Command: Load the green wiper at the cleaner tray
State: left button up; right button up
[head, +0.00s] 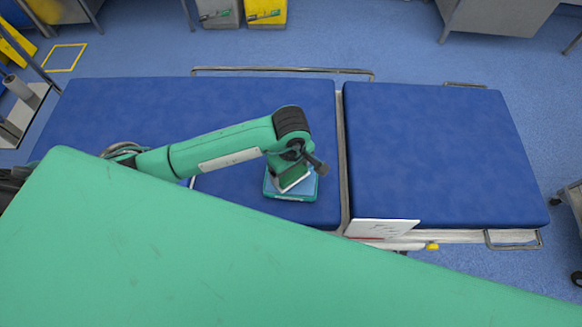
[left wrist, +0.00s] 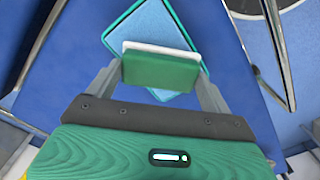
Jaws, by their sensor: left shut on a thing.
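The green wiper (left wrist: 160,73) is a small green block with a white layer along its far edge. My left gripper (left wrist: 157,80) is shut on it, with one finger at each side. In the head view the wiper (head: 294,178) is tilted and over the cleaner tray (head: 290,198). The tray is a shallow square with a teal rim and a light blue inside, and also shows in the left wrist view (left wrist: 185,22), partly hidden behind the wiper. I cannot tell whether the wiper touches the tray. My right gripper is not in view.
The tray lies on the left blue pad (head: 120,105) of the operating table, near its front right corner. A second blue pad (head: 430,150) to the right is clear. A white card (head: 382,228) stands at the front edge. Metal rails run along the table's edges.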

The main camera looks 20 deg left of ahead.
aim_at(291, 172)
pick_arm(q)
jog(key=shift+f+b, duration=0.55)
jog(key=shift+b, duration=0.05)
dwell(2.1)
jog(key=shift+r+p, duration=2)
jog(key=shift+r, duration=1.6)
